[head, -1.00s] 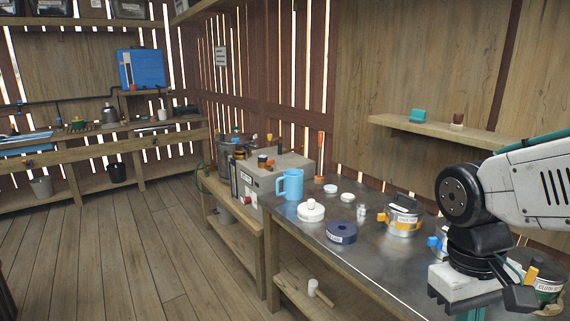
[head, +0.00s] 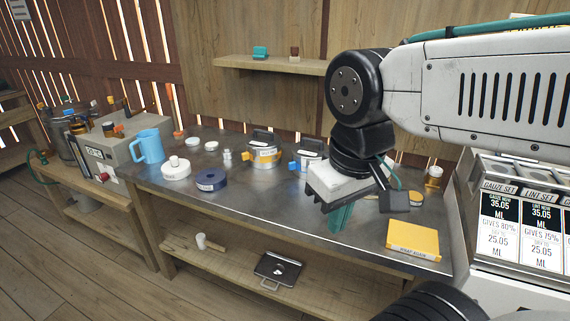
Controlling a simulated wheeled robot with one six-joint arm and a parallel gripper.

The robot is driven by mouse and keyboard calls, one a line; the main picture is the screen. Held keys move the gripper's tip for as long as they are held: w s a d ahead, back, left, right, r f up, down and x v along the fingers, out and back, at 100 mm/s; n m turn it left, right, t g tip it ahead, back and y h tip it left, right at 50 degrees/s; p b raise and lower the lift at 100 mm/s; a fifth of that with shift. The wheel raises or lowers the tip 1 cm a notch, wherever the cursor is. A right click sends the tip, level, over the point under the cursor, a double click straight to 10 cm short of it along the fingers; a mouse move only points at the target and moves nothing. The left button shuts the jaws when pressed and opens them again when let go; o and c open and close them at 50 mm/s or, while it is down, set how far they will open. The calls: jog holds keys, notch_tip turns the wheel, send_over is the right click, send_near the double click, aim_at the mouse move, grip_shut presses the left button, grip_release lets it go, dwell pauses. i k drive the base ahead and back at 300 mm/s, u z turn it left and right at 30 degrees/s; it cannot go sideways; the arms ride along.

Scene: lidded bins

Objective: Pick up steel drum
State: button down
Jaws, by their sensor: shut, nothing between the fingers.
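A steel drum (head: 264,153) with a dark top handle, a yellow-and-white label and an orange latch stands upright on the metal-topped table (head: 225,210). A second steel drum (head: 310,152) with a blue latch stands right of it, partly hidden by my arm. I cannot tell which one the task names. My gripper (head: 341,219) points down over the table's right part, its teal fingers together and empty. It is to the right of both drums and nearer to me, apart from the first drum.
A blue mug (head: 148,146), a white lid (head: 176,169) and a navy roll (head: 211,180) are on the table's left. A yellow pack (head: 413,241) lies at the right front. Lidded bins (head: 515,215) with price labels stand at right. A mallet (head: 208,243) is on the lower shelf.

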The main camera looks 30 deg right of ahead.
aim_at(308, 151)
jog(key=z, duration=0.1)
jog(key=k, duration=0.5)
jog(key=u, duration=0.7)
jog(key=i, duration=1.2)
jog(key=z, duration=0.85)
jog(key=i, duration=0.3)
jog(key=z, duration=0.4)
